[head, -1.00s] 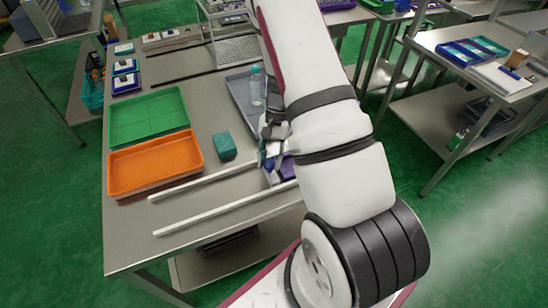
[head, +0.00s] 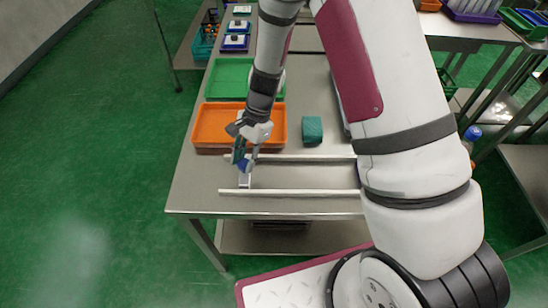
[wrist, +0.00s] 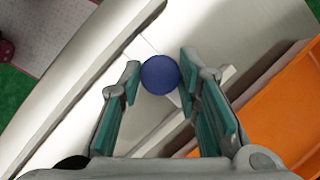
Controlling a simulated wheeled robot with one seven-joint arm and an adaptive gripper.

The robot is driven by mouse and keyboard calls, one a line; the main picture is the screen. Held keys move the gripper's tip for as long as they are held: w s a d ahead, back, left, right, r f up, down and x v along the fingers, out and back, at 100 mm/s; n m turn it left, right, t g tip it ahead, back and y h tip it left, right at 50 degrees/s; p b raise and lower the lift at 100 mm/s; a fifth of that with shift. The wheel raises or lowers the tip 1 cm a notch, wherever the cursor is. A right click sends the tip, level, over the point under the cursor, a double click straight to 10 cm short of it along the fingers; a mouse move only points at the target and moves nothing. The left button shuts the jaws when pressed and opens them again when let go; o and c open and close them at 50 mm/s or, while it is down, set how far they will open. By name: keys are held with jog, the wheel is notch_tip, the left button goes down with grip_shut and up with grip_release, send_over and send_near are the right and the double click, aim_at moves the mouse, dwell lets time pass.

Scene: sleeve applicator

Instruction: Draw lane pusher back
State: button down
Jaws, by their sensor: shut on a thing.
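The lane pusher has a round blue knob (wrist: 160,75), and its pale block (head: 244,181) sits between two white rails at their left end. My gripper (head: 243,161) is over the pusher. In the wrist view, the teal-padded fingers of my gripper (wrist: 160,66) stand on both sides of the knob and are shut on it. The far rail (head: 305,158) and near rail (head: 290,193) run to the right along the table. My arm hides their right ends.
An orange tray (head: 208,128) lies just behind the far rail, with a green tray (head: 228,78) beyond it. A teal block (head: 312,130) stands right of the orange tray. The lane between the rails looks clear right of the pusher, up to my arm.

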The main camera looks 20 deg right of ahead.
jog(key=shift+w+a+b, duration=0.1)
jog(key=shift+w+a, duration=0.1)
jog(key=shift+a, duration=0.55)
jog(key=shift+w+a+b, duration=0.1)
jog(key=shift+w+a, duration=0.1)
jog(key=shift+a, duration=0.5)
jog(key=shift+w+a+b, duration=0.1)
jog(key=shift+w+a, duration=0.1)
jog(key=shift+a, duration=0.65)
jog(key=c, duration=1.2)
grip_release()
jog(key=shift+w+d+r, duration=0.15)
jog(key=shift+d+r, duration=0.05)
jog(key=shift+r, duration=0.05)
jog(key=v, duration=1.1)
jog(key=shift+r, duration=0.25)
